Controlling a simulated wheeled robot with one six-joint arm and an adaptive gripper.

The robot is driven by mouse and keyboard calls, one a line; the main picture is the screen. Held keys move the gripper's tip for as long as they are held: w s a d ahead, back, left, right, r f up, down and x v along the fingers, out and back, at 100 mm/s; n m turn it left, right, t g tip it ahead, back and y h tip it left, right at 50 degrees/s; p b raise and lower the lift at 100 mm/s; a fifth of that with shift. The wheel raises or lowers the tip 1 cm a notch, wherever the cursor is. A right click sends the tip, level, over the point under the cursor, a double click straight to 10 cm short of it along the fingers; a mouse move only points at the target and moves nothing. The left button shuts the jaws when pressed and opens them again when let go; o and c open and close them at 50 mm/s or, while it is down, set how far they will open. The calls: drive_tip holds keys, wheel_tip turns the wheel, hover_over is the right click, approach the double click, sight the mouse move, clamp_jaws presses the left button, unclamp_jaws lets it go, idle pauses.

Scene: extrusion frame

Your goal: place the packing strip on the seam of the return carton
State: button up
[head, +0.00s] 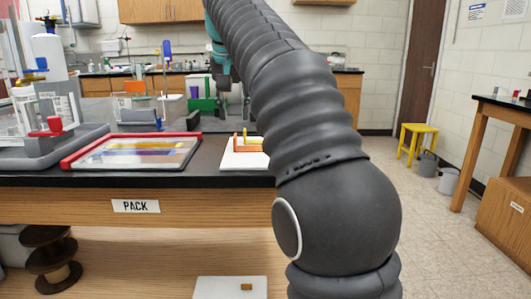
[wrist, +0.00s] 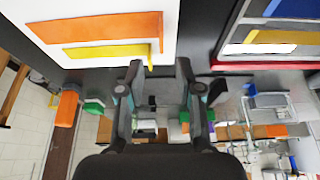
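My gripper (wrist: 160,66) is open in the wrist view, with nothing between its fingers. In the head view my arm covers much of the right-centre, and the gripper end is small and partly lost among the bench clutter. A white board (head: 231,159) with orange (wrist: 105,30) and yellow (wrist: 105,50) strip-like pieces lies on the bench, up and left of the fingers in the wrist view. A red-edged tray (head: 76,160) holds blue and yellow flat strips. It shows at upper right in the wrist view (wrist: 262,66). I cannot tell which piece is the packing strip, nor identify the return carton.
The dark bench top (head: 235,184) has a PACK label (head: 136,206) on its front. A grey tray (head: 85,148) with a red-knobbed fixture stands at left. A yellow stool (head: 416,130) stands on open floor at right.

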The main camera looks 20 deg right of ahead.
sight(235, 134)
drive_tip(key=shift+b+x, duration=1.15)
drive_tip(key=shift+x, duration=2.65)
drive_tip(key=shift+s+a, duration=0.1)
drive_tip(key=shift+a, duration=0.1)
clamp_jaws()
